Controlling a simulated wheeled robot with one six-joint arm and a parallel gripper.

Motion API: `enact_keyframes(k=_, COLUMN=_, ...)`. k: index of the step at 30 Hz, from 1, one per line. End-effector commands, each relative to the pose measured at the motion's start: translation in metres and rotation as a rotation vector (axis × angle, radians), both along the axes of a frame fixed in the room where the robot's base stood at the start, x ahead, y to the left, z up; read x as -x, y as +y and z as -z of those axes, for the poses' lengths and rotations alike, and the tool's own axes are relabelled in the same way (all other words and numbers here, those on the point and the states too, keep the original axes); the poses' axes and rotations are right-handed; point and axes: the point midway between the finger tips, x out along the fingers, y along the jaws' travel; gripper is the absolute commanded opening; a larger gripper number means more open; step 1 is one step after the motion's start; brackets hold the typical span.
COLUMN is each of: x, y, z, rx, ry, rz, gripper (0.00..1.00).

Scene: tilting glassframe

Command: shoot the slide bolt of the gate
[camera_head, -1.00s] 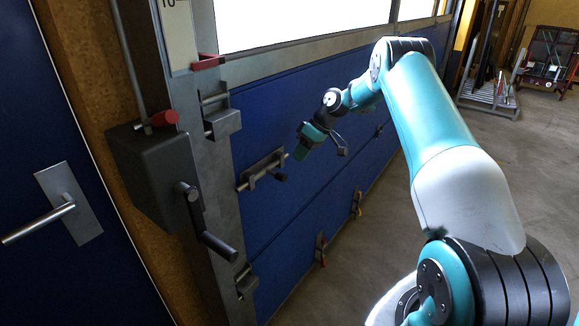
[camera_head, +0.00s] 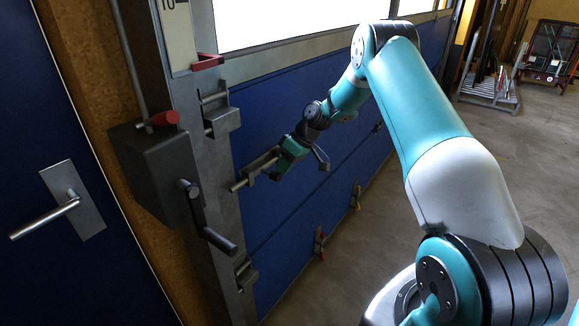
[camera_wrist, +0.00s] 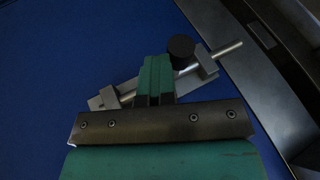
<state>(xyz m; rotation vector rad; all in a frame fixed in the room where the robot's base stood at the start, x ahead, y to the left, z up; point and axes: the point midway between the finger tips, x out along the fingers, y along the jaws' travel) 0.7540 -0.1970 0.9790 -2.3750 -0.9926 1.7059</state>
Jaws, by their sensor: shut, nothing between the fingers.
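The slide bolt (camera_head: 262,166) sits on the blue gate (camera_head: 300,95), beside the grey post (camera_head: 205,165). In the wrist view its bare rod (camera_wrist: 228,48) points up right, with the tip over the grey edge strip. A round black knob (camera_wrist: 181,50) stands out from the rod near a bracket (camera_wrist: 206,66). My gripper (camera_head: 279,165) is shut and empty at the bolt. In the wrist view my fingertips (camera_wrist: 157,68) lie just left of the knob and cover part of the rod. Whether they touch the knob or rod cannot be told. In the head view my gripper hides the knob.
A dark box (camera_head: 155,172) with a crank handle (camera_head: 207,222) stands left of the post. Metal brackets (camera_head: 221,120) stick out from the post above and below the bolt. A blue door (camera_head: 45,110) is at far left.

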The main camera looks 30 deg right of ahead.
Motion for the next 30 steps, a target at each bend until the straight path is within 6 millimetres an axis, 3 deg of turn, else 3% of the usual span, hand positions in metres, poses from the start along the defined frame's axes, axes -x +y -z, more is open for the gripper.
enact_keyframes(k=4, x=0.000, y=0.022, z=0.002, rx=-0.002, ry=0.000, rz=-0.004, gripper=0.00)
enact_keyframes(k=17, x=0.001, y=0.029, z=0.001, rx=-0.004, ry=0.005, rz=-0.008, gripper=0.00)
enact_keyframes(k=20, x=-0.001, y=0.025, z=0.000, rx=-0.005, ry=0.005, rz=-0.009, gripper=0.00)
enact_keyframes(k=26, x=-0.013, y=-0.002, z=-0.008, rx=0.000, ry=-0.003, rz=-0.010, gripper=0.00)
enact_keyframes(k=30, x=-0.008, y=-0.021, z=-0.034, rx=0.003, ry=-0.007, rz=-0.009, gripper=0.00)
